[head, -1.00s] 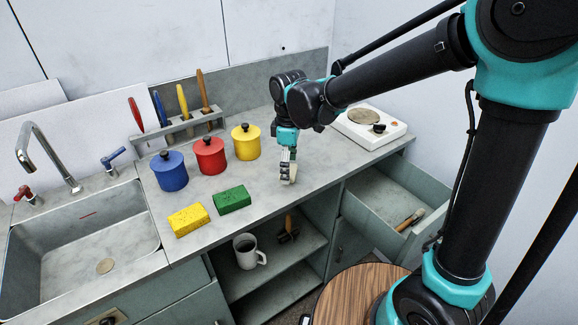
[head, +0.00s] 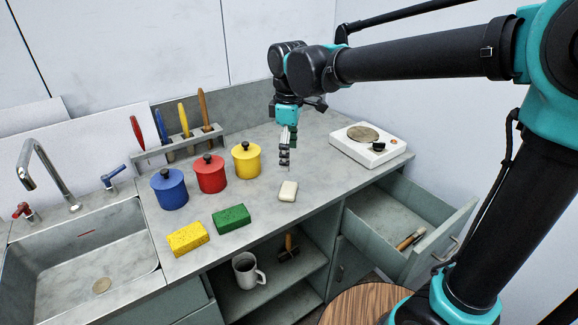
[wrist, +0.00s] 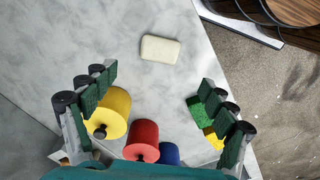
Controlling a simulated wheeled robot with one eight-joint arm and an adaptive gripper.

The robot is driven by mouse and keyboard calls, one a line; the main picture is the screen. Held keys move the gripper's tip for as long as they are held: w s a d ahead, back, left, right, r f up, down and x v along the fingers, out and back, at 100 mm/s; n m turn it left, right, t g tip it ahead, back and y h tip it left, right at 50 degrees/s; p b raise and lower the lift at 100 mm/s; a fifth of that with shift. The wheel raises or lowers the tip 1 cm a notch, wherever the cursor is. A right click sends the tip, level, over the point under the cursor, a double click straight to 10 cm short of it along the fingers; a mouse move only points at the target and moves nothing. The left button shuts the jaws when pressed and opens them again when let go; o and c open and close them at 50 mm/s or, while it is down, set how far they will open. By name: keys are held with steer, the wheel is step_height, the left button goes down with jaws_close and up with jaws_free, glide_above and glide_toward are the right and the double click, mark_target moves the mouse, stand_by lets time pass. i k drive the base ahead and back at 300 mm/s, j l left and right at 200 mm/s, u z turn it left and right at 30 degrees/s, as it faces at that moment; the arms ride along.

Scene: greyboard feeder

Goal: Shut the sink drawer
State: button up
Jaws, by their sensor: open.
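The cabinet front below the sink (head: 85,230) is mostly cut off at the bottom left in the head view, so I cannot tell how the sink drawer stands. Another drawer (head: 385,215), at the right under the counter, is pulled open with a wooden-handled brush (head: 409,239) inside. My gripper (head: 284,162) is open and empty above the counter, pointing down, behind a white soap bar (head: 288,191). In the wrist view, my gripper (wrist: 160,98) has its fingers spread, and the soap (wrist: 160,49) lies on the counter beyond them.
Blue (head: 169,189), red (head: 210,175) and yellow (head: 246,161) lidded pots stand on the counter, with yellow (head: 188,238) and green (head: 231,219) sponges in front. A hot plate (head: 362,144) is at the right. A mug (head: 246,271) is on the open shelf below.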

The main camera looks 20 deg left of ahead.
mark_target(381, 216)
steer(key=z, duration=0.55)
steer(key=k+j+z, duration=0.1)
steer(key=k+j, duration=0.15)
steer(key=k, duration=0.15)
steer(key=k+j+z, duration=0.1)
steer(key=k, duration=0.35)
steer(key=j, duration=0.1)
